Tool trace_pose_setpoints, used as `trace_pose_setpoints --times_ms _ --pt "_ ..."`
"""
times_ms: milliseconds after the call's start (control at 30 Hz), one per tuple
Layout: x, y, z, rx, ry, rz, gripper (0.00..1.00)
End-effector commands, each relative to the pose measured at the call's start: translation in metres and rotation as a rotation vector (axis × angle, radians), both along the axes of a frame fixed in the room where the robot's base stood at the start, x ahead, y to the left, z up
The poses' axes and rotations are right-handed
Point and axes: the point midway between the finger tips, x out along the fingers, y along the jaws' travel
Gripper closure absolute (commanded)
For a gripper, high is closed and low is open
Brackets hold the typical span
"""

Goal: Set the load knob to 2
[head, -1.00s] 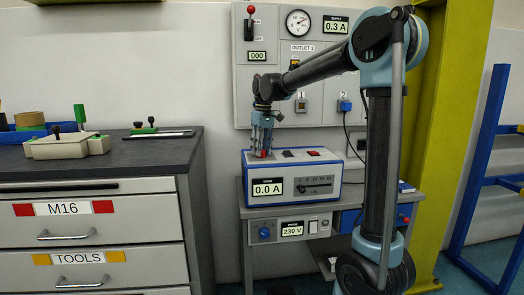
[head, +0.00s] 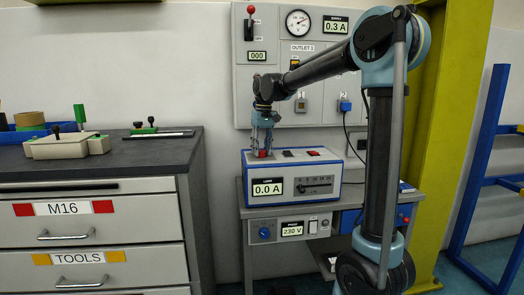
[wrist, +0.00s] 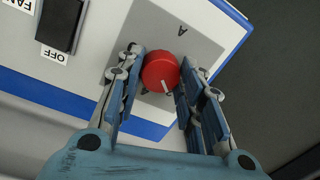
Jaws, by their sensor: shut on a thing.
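The load box (head: 330,172) is a white and blue case on the bench, with a front display (head: 268,188) reading 0.0 A. A round red knob (wrist: 160,72) with a white pointer mark sits on a grey plate on its top; the mark points to the lower right in the wrist view. My gripper (head: 262,150) reaches straight down onto this knob. In the wrist view its two fingers are closed against either side of the knob. A letter A shows on the plate; other markings around the knob are hidden or unreadable.
A black switch (wrist: 62,25) marked OFF sits beside the knob plate. A 230 V supply unit (head: 291,229) is under the load box. A wall panel (head: 275,75) stands behind, with a meter and a 0.3 A display. A drawer cabinet (head: 190,215) is at the left.

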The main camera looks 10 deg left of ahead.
Motion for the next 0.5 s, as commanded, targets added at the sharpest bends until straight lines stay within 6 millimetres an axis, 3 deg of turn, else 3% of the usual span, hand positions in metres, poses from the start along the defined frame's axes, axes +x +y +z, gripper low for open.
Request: trace_pose_setpoints --times_ms 33,100,500 --pt "0.0034 -0.0006 0.0001 -0.001 -0.006 -0.002 0.59" --pt "0.0029 -0.0005 0.0001 0.0 -0.005 -0.002 0.45" --pt "0.0009 -0.0004 0.0031 0.0 -0.002 0.0 0.45"
